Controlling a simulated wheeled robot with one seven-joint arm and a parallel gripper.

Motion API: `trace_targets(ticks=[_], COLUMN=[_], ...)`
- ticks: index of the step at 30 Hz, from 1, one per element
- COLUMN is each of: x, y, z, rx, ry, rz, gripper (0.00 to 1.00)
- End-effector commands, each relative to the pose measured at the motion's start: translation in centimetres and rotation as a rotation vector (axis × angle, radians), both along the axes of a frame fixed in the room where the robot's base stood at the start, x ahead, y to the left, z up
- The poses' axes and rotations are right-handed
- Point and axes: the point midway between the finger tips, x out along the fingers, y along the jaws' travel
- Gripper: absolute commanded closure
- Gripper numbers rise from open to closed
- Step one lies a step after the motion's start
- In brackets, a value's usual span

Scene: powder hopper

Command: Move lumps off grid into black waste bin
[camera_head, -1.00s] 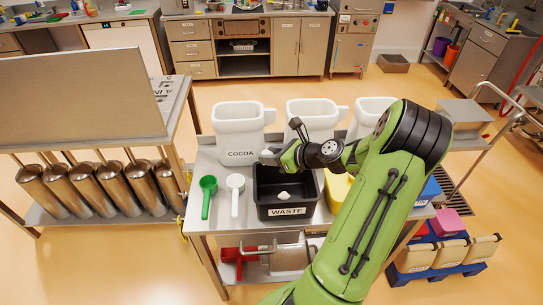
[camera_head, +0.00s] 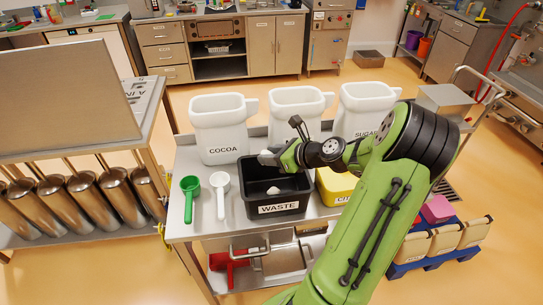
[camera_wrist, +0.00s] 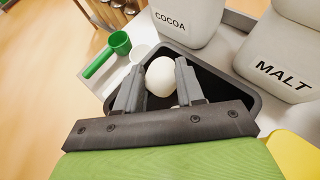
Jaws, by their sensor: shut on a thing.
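My gripper (camera_wrist: 160,72) is shut on a white lump (camera_wrist: 160,78), held between its grey fingers over the black waste bin (camera_wrist: 239,88). In the head view my gripper (camera_head: 268,157) is above the back left part of the bin (camera_head: 279,208), which is labelled WASTE. A second white lump (camera_head: 273,190) lies on the bin floor. A bit of white (camera_wrist: 175,106) shows below the held lump in the wrist view. The grid is not visible; a metal panel (camera_head: 60,95) stands at the left.
White COCOA (camera_head: 220,130), middle (camera_head: 298,112) and SUGAR (camera_head: 368,105) jugs stand behind the bin. A green scoop (camera_head: 189,195) and white scoop (camera_head: 220,195) lie left of it. A yellow box (camera_head: 335,187) is close on its right. Metal cylinders (camera_head: 90,200) fill the left shelf.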

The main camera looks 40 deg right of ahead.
Motion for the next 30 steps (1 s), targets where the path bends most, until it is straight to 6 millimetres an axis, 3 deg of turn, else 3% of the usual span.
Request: trace_targets(ticks=[4,5,10,20,23,30], x=[0.0,0.0,0.0,-0.5,-2.1,-7.9], y=[0.0,0.0,0.0,-0.2,-0.6,-1.7], z=[0.3,0.3,0.3,0.6,1.5,5.0], rx=[-0.001,-0.001,-0.001,-0.002,-0.004,-0.002], ry=[0.000,0.000,0.000,0.001,0.001,0.002], rz=[0.000,0.000,0.000,-0.002,-0.006,-0.007], gripper=[0.91,0.58,0.33,0.33,0.33,0.33])
